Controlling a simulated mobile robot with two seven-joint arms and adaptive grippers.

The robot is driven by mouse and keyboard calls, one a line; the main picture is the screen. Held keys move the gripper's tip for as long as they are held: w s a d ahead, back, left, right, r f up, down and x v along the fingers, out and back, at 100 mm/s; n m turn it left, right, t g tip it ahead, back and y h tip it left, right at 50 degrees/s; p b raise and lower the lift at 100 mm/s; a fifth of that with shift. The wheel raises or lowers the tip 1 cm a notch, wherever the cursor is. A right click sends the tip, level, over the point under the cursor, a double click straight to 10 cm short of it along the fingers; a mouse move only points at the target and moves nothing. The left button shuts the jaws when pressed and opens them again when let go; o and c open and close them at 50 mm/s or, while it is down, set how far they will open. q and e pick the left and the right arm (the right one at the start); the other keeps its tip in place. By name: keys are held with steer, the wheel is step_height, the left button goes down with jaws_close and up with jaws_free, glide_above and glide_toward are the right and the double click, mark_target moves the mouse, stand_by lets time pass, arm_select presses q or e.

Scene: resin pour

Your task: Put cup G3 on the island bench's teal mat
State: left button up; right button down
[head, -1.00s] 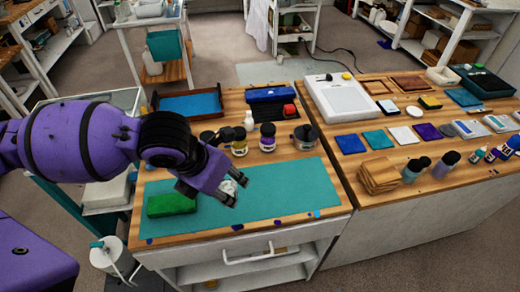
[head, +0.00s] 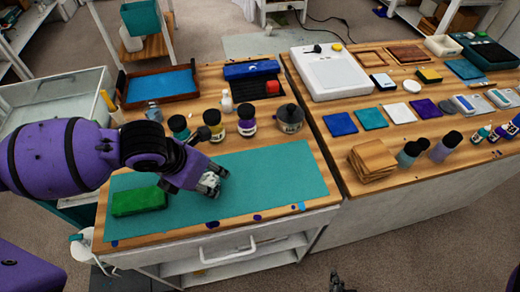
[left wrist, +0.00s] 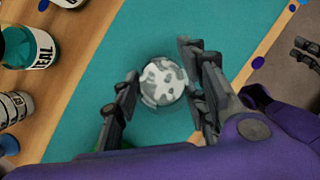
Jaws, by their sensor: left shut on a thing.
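My left gripper (head: 208,186) is low over the teal mat (head: 270,180) on the island bench. In the left wrist view its fingers (left wrist: 162,92) are on both sides of a small clear cup (left wrist: 162,78) with marbled white and grey contents, seen from above. The gripper is shut on this cup. No label shows on it, and I cannot tell whether its base touches the mat. In the head view the fingers mostly cover the cup. My right gripper (head: 341,286) barely shows at the bottom edge; its jaw state is unclear.
A green block (head: 139,201) lies on the mat's left part. Several bottles, including a purple-labelled one (head: 247,121), and a grey pot (head: 289,119) stand behind the mat. A wooden stack (head: 372,160) is on the neighbouring bench. The mat's right part is clear.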

arm_select(q)
steer(key=shift+w+a, duration=0.2)
steer(key=o, duration=0.5)
steer(key=shift+w+f, duration=0.1)
steer(key=shift+w, duration=0.1)
steer(key=o, duration=0.5)
steer(key=shift+s, duration=0.1)
steer(key=p+v, duration=0.1)
steer(key=v, duration=1.1)
steer(key=shift+r, duration=0.25)
